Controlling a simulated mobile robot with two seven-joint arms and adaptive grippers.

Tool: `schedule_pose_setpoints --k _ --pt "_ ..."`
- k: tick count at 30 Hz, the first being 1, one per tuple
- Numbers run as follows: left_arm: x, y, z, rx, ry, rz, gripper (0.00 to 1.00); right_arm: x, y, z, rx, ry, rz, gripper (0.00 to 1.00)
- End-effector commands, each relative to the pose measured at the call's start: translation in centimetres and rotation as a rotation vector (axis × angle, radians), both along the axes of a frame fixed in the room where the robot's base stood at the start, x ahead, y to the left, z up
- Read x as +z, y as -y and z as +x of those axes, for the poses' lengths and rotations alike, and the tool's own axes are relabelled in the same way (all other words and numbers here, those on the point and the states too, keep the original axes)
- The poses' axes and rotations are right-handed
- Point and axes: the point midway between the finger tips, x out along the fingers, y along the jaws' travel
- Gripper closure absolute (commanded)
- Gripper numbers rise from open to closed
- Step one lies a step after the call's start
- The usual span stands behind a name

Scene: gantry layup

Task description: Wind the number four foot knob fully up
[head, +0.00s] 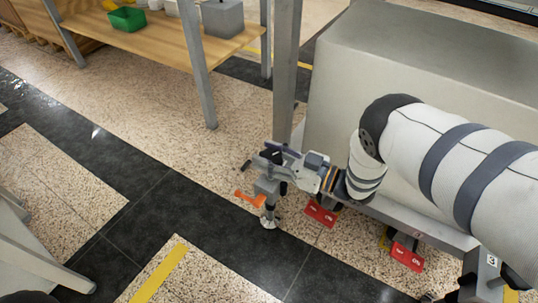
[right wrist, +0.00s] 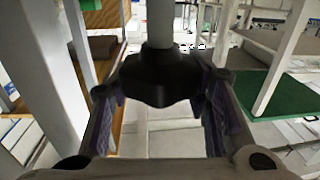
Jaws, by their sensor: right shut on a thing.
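My right gripper (head: 280,165) is at the corner leg of the gantry, beside the foot assembly with the orange lever (head: 250,198) and round floor pad (head: 268,222). In the right wrist view, a black lobed knob (right wrist: 158,80) on a pale vertical stem (right wrist: 160,25) sits between the purple-padded fingers of the right gripper (right wrist: 160,100). The gripper is shut on this knob. In the head view the knob is hard to make out behind the fingers. No number four label is readable. My left gripper is not in view.
A grey upright post (head: 285,75) rises just behind the gripper. A large grey block (head: 420,50) stands to the right. Red tags (head: 320,212) hang along the low rail, with a label reading 3 (head: 491,261) farther right.

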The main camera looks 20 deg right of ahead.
Motion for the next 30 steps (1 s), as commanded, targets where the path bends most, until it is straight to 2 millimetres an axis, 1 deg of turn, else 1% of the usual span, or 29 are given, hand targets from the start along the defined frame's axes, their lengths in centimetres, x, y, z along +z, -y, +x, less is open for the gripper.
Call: schedule_pose_setpoints --k 1,9,24,25,26,27,28,30 --pt "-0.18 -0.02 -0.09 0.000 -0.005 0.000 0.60 -0.34 0.07 -0.09 0.021 -0.004 -0.003 0.84" --pt "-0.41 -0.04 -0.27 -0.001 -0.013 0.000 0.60 -0.22 0.00 -0.11 0.097 -0.004 -0.002 0.84" --pt "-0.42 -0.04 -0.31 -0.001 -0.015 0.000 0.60 -0.15 -0.03 -0.13 0.113 -0.004 -0.002 0.84" --pt "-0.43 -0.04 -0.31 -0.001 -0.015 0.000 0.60 -0.16 -0.03 -0.13 0.113 -0.004 -0.002 0.54" --pt "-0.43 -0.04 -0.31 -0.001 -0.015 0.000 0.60 -0.15 -0.03 -0.13 0.113 -0.004 -0.002 0.47" --pt "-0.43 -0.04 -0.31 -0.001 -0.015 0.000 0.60 -0.14 -0.03 -0.13 0.113 -0.004 -0.002 0.38" --pt "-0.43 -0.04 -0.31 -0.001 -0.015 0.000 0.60 -0.13 -0.03 -0.11 0.113 -0.003 -0.001 0.35" --pt "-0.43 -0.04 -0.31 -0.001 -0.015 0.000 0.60 -0.10 -0.03 -0.10 0.112 -0.002 -0.001 0.35"
